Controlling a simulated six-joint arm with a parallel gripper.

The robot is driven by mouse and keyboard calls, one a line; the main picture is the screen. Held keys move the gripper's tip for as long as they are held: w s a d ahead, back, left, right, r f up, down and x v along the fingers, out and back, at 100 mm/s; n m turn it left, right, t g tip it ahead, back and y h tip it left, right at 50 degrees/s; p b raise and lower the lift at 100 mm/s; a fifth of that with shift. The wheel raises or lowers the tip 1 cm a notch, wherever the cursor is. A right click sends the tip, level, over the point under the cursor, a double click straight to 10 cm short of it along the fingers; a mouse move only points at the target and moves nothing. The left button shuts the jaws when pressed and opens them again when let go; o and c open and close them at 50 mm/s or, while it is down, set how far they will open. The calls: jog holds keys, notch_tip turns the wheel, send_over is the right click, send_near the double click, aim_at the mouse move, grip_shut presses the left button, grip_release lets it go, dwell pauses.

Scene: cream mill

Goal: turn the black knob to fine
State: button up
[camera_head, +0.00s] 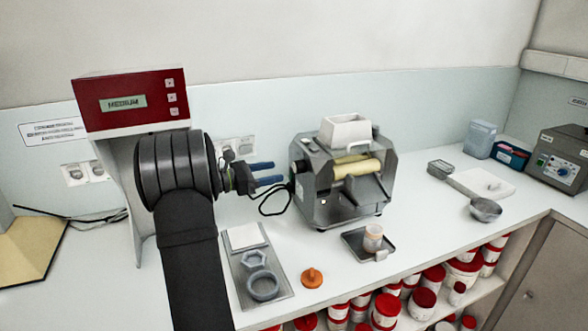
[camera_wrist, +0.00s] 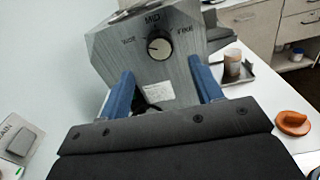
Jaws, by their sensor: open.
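The grey metal mill (camera_head: 340,203) stands on the counter, with a white hopper (camera_head: 345,130) and pale rollers (camera_head: 355,167). Its side panel fills the upper middle of the wrist view (camera_wrist: 180,75). The round knob (camera_wrist: 159,46) is on that panel, dark-edged with a pale face, under the label MID; smaller labels sit to its left and right, too blurred to read surely. My gripper (camera_head: 272,173) points right toward this panel. In the wrist view its blue fingers (camera_wrist: 158,70) are open, apart on either side below the knob, with nothing between them.
The red display box (camera_head: 124,103) reads MEDIUM. A tray (camera_head: 261,273) with a hexagonal and a round ring, an orange stopper (camera_head: 312,277) and a small tray with a jar (camera_head: 373,236) lie in front. A black cable (camera_head: 272,205) loops beside the mill.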

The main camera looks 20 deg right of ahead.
aim_at(295, 168)
jog(key=shift+n, duration=0.6)
jog(key=d, duration=0.7)
jog(key=shift+d, duration=0.4)
jog(key=c, duration=1)
